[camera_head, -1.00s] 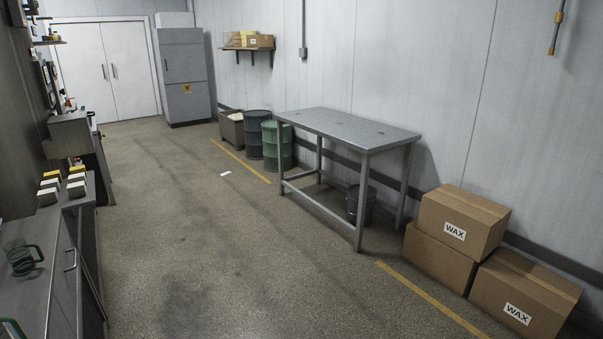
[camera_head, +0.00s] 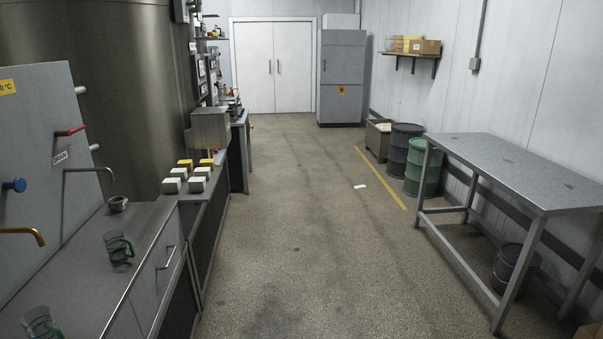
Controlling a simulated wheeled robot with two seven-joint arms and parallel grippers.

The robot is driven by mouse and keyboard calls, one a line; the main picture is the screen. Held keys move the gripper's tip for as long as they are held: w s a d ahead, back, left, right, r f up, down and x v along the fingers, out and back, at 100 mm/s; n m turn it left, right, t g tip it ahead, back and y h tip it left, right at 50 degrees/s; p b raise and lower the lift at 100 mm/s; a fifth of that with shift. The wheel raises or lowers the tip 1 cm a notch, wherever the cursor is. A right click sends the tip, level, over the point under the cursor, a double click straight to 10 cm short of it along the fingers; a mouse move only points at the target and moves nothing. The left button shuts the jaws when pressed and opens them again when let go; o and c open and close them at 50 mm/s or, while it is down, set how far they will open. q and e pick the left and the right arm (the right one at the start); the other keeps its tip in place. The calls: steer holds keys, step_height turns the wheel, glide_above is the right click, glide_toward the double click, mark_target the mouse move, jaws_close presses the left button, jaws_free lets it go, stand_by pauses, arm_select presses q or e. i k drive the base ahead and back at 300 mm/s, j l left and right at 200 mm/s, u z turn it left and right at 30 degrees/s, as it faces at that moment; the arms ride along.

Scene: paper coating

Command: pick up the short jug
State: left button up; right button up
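Two clear jugs with green handles stand on the metal counter at the left. One jug (camera_head: 118,249) is farther back, near the counter's middle. The other jug (camera_head: 41,323) is at the bottom left and is partly cut off by the picture's edge. I cannot tell for sure which of the two is the short one. Neither of my grippers shows in the head view.
The metal counter (camera_head: 75,276) has a small grey cup (camera_head: 117,204) and taps at its back. White and yellow blocks (camera_head: 196,172) sit farther along. A steel table (camera_head: 520,172) stands right.

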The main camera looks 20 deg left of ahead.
mark_target(116, 242)
steer(key=i+u, duration=0.35)
steer(key=i+l+u, duration=0.1)
steer(key=i+u, duration=0.2)
steer(key=i, duration=0.3)
steer(key=i+l+u, duration=0.7)
steer(key=i, duration=0.2)
steer(key=j, duration=0.1)
